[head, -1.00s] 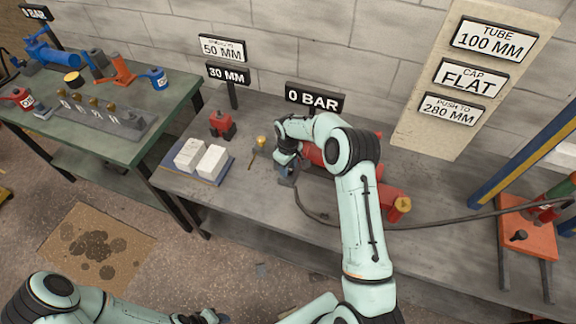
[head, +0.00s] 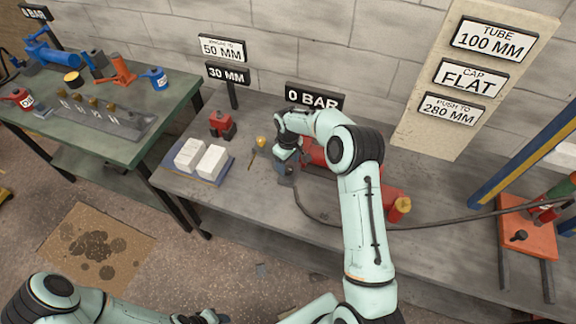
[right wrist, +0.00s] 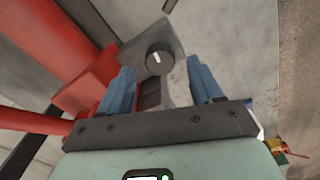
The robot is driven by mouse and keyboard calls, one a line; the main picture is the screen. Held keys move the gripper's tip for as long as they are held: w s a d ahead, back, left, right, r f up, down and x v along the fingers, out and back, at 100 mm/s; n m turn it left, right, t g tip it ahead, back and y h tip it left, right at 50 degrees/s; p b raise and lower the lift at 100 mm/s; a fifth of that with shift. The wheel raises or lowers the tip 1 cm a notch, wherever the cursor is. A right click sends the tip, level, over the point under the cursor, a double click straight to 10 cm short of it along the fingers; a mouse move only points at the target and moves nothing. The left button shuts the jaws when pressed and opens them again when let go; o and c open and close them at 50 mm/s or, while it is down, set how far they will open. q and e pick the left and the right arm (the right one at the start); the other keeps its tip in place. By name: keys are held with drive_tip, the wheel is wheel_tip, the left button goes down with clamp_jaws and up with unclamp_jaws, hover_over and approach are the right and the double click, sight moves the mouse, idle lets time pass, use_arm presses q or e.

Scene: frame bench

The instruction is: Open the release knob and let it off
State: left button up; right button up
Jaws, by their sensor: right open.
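The release knob (right wrist: 159,58) shows in the right wrist view as a small round black knob with a white mark, on a grey block (right wrist: 176,82) beside a red body. My right gripper (right wrist: 163,80) is open, its two blue fingers apart on either side of the block, with the knob seen beyond and between them. I cannot tell whether the fingers touch the block. In the head view my right gripper (head: 286,164) is over the bench at the left end of the red pump (head: 314,152), and hides the knob. My left arm shows at the bottom left, its fingers out of view.
A "0 BAR" sign (head: 315,97) stands behind the pump. A dark hose (head: 430,226) runs right along the grey bench (head: 250,205). White blocks (head: 212,161) on a blue tray (head: 222,176) and a red item (head: 221,123) lie to the left.

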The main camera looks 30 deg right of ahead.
sight(288, 169)
wheel_tip(288, 169, up, 11)
drive_tip(key=shift+f, duration=0.15)
drive_tip(key=shift+f, duration=0.1)
idle(0.5)
